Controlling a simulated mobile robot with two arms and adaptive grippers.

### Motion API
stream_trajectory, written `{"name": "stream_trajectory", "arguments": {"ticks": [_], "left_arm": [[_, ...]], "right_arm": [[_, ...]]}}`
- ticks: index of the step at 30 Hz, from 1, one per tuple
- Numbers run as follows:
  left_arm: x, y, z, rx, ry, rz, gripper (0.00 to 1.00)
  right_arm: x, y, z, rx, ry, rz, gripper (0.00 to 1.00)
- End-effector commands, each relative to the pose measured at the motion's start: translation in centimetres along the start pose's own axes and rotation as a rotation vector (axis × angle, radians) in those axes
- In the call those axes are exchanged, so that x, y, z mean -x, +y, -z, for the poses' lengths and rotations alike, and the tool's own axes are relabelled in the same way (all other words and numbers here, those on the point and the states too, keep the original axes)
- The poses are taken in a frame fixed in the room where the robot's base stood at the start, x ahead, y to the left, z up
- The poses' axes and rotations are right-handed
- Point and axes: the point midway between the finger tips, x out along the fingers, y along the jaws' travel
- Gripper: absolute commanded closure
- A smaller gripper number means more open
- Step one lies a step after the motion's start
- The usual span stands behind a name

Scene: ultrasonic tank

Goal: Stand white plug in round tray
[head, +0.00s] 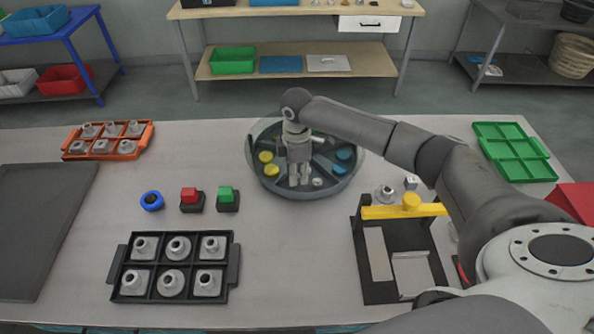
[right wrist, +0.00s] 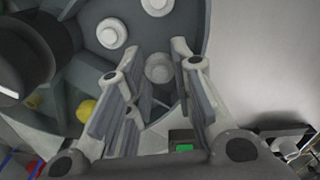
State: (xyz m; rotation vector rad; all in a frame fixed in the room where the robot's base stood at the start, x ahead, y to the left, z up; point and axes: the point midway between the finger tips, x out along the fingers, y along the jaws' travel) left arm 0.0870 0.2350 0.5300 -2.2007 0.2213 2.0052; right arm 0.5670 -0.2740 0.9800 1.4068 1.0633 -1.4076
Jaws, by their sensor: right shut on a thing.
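The round tray (head: 334,189) is dark blue-grey with walls that split it into compartments, and it stands at the middle back of the table. My right gripper (head: 299,182) points down into its front part. In the right wrist view the gripper (right wrist: 156,58) is shut on a white plug (right wrist: 158,68) between its fingertips, low in the tray. Two other white plugs (right wrist: 112,32) (right wrist: 156,6) lie beyond it. Yellow plugs (head: 266,157) are in the left compartment and blue plugs (head: 343,155) in the right one. My left gripper is not in view.
A black tray (head: 232,270) with several metal parts is front left. A black fixture with a yellow bar (head: 385,212) stands right. A green tray (head: 515,150) is back right.

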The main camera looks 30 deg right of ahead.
Motion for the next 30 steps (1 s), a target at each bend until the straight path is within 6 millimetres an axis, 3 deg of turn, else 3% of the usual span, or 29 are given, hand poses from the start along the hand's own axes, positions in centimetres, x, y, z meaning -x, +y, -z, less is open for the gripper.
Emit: {"name": "stream_trajectory", "arguments": {"ticks": [30], "left_arm": [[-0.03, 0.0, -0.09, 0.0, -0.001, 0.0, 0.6]], "right_arm": [[-0.91, -0.06, 0.01, 0.0, -0.001, 0.002, 0.86]]}}
